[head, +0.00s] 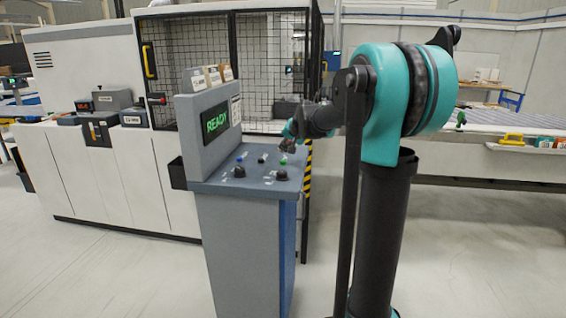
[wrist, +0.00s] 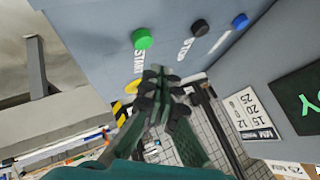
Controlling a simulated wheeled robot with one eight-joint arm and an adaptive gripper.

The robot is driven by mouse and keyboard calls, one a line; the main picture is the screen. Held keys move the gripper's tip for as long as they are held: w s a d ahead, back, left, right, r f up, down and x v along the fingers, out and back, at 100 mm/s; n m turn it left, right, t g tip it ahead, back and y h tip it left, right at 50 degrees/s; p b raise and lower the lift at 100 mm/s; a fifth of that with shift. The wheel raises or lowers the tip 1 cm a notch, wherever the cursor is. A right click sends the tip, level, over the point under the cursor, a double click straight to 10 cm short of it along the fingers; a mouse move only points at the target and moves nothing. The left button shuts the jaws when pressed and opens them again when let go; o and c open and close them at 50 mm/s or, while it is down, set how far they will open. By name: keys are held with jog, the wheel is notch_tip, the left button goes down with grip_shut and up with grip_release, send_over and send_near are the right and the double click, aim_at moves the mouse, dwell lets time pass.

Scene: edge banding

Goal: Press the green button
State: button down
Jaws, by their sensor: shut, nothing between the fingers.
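The green button (head: 283,161) is on the sloped top of the grey control console (head: 245,245), at its right side in the head view. In the wrist view the green button (wrist: 142,39) is round and raised, with a START label beside it. My gripper (wrist: 158,76) is shut and empty, its fingertips just below the green button in that picture. A gap shows between fingertips and button there; whether they touch the panel is hard to tell. In the head view my gripper (head: 288,144) is small and dark, just above the green button.
A black button (wrist: 200,28) and a blue button (wrist: 240,21) sit in line with the green one. Black knobs (head: 239,171) are nearer the console's front edge. The console screen (head: 215,122) reads READY. A mesh-fenced machine (head: 240,60) stands behind.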

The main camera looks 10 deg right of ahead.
aim_at(283, 162)
jog(key=shift+f, duration=0.9)
jog(key=shift+f, duration=0.2)
dwell(0.7)
jog(key=shift+f, duration=0.2)
